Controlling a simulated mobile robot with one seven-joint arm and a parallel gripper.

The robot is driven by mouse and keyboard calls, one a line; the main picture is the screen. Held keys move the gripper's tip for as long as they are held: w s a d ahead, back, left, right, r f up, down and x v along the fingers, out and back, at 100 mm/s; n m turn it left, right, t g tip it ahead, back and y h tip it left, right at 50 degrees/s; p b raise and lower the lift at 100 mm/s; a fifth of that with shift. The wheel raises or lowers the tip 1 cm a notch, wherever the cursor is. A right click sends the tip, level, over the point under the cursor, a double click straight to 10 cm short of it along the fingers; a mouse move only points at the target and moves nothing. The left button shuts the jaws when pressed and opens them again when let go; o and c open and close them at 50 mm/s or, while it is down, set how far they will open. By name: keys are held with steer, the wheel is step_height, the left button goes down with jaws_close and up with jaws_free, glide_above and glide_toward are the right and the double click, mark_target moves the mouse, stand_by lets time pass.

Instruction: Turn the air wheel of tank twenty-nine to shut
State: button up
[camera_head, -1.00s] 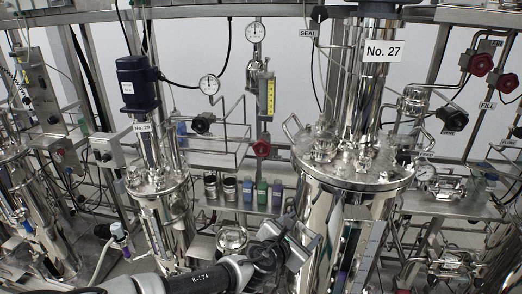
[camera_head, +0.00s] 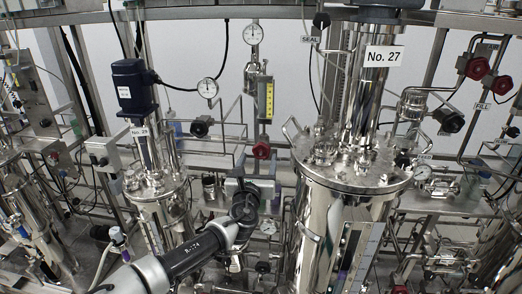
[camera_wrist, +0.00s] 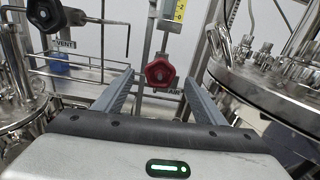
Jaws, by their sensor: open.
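Tank No. 29 (camera_head: 158,208) is the steel vessel left of centre, with a blue motor (camera_head: 134,84) on top and its number label (camera_head: 139,131). A red handwheel (camera_head: 261,150) sits on the pipework under a yellow gauge, between tank 29 and tank 27. In the wrist view the red wheel (camera_wrist: 159,72) faces me between the two finger ends, with a partly hidden label below it. My gripper (camera_head: 254,168) is open and empty, just below the wheel in the head view. Its fingers (camera_wrist: 159,79) point at the wheel; contact cannot be told.
Tank No. 27 (camera_head: 352,205) stands close on the right, its lid rim (camera_wrist: 265,92) near my right finger. A black handwheel (camera_head: 200,126) is left of the red one, by a VENT label (camera_wrist: 65,44). A wire rack (camera_wrist: 82,68) lies left. Other red wheels (camera_head: 477,68) are far right.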

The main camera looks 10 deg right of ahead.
mark_target(261, 151)
steer(key=x, duration=0.6)
steer(key=shift+w, duration=0.1)
steer(key=shift+c, duration=0.5)
steer(key=c, duration=1)
steer(key=shift+o, duration=0.3)
